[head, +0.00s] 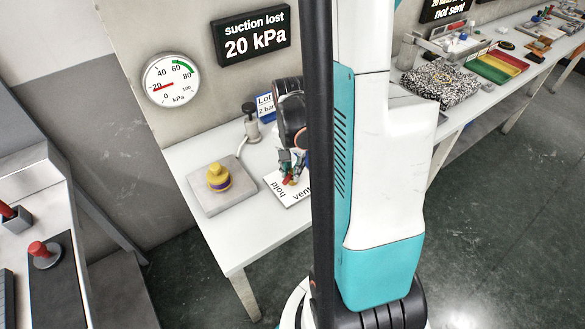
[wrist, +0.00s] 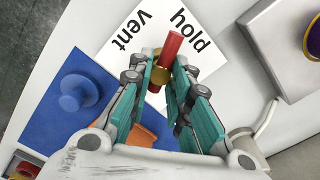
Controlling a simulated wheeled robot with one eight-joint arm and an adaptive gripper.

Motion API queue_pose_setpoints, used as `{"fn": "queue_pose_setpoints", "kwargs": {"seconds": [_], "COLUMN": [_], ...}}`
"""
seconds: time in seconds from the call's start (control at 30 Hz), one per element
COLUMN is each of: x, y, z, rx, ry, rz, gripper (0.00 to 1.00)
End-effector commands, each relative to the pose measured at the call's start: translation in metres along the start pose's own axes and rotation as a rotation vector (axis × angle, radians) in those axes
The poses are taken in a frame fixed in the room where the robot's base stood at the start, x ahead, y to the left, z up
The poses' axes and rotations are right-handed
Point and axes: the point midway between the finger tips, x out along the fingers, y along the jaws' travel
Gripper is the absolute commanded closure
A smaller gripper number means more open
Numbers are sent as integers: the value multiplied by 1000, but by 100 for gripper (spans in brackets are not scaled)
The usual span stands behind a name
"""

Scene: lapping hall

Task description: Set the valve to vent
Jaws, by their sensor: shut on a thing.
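The valve shows in the wrist view as a small brass body (wrist: 157,76) with a red lever (wrist: 172,46), on a white card (wrist: 205,66) marked "vent" and "hold". The lever's free end points up the picture, toward the side of the card with "hold". My gripper (wrist: 168,80) is shut on the red lever, its teal fingers on either side of it. In the head view my gripper (head: 291,166) is over the card (head: 281,196), with the red lever (head: 288,180) partly showing; my arm hides part of the card.
A grey plate (head: 237,198) carrying a yellow and purple piece (head: 218,177) lies left of the card. A grey bottle-like part (head: 251,124) stands behind. The gauge (head: 171,80) reads about 20; the sign (head: 252,36) says "suction lost 20 kPa". A blue tray (wrist: 60,128) is near my gripper.

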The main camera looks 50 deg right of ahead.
Motion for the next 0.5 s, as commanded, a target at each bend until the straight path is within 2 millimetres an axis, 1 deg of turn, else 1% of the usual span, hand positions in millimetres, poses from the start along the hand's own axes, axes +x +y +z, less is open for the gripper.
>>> {"fn": "queue_pose_setpoints", "kwargs": {"seconds": [0.5], "x": [0], "y": [-1], "z": [0], "rx": [-492], "ry": [10], "rz": [-1], "gripper": [100]}}
